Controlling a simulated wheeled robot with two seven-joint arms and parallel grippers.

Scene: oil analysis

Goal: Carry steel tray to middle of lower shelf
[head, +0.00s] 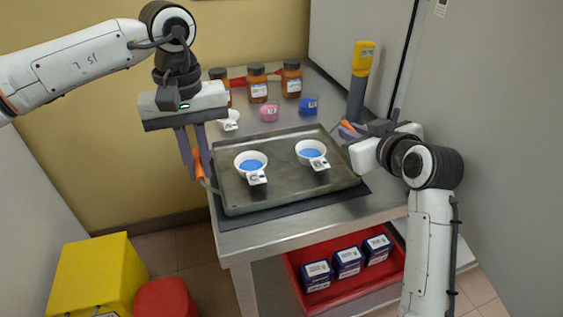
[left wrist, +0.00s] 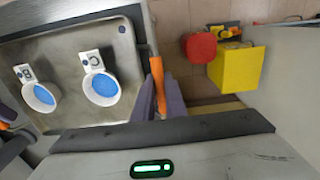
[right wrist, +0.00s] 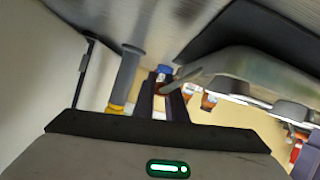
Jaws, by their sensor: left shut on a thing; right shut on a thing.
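The steel tray (head: 285,195) is level at the top of the metal table (head: 345,209), over a dark mat (head: 345,196). Whether it touches the mat is hard to tell. Two white cups (head: 250,162) (head: 311,153) with blue contents and small tags stand upright in it. My left gripper (head: 197,168) is shut on the orange handle at the tray's left end, also seen in the left wrist view (left wrist: 156,85). My right gripper (head: 352,130) is shut on the opposite orange handle. The lower shelf (head: 272,288) shows partly below the tabletop.
A red bin (head: 292,262) with several blue boxes (head: 347,262) occupies the visible lower shelf. Yellow (head: 97,275) and red (head: 165,299) containers stand on the floor at left.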

